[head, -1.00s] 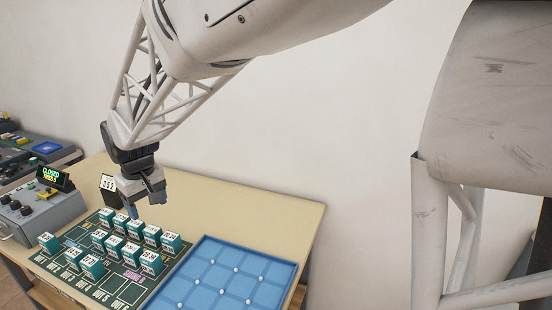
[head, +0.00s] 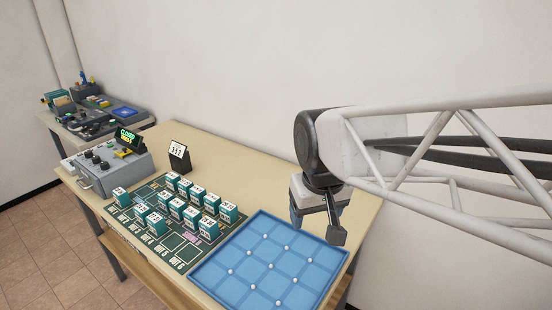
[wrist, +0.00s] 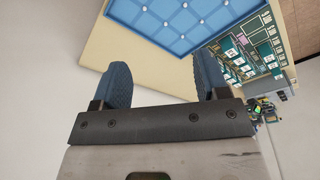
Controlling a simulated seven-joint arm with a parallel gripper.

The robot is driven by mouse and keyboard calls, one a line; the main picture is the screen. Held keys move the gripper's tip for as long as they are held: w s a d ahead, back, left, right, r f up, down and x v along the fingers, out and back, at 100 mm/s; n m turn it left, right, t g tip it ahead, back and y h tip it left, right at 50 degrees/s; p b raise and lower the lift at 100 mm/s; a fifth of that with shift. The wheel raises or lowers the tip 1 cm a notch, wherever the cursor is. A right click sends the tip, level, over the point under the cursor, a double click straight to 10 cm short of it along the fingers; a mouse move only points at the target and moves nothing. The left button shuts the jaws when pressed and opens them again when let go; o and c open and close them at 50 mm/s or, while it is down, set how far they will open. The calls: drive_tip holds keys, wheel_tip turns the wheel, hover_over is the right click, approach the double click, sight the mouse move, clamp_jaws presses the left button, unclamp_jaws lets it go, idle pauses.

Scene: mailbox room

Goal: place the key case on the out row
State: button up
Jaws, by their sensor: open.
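Several teal cases with white number labels (head: 176,208) stand in rows on a green mat (head: 187,252); I cannot tell which is the key case. The mat's front edge carries OUT labels (head: 147,237), with cases behind some of them and bare outlined spaces toward OUT 5 and OUT 6. My gripper (head: 317,223) is open and empty above the table's right part, by the far right side of the blue tray. In the wrist view its two blue fingers (wrist: 164,78) are spread apart with nothing between them, and the mat shows at upper right.
The blue tray (head: 268,262) with small white balls lies right of the mat. A grey control box with a green CLOSED display (head: 128,136) stands left. A black stand with a number card (head: 178,153) is behind the mat. Another equipment table (head: 70,125) is farther left.

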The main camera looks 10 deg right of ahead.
drive_tip(key=s+d+f+m, duration=0.1)
drive_tip(key=s+d+f, duration=0.1)
drive_tip(key=s, duration=0.5)
drive_tip(key=shift+s+d, duration=0.2)
drive_tip(key=shift+d, duration=0.4)
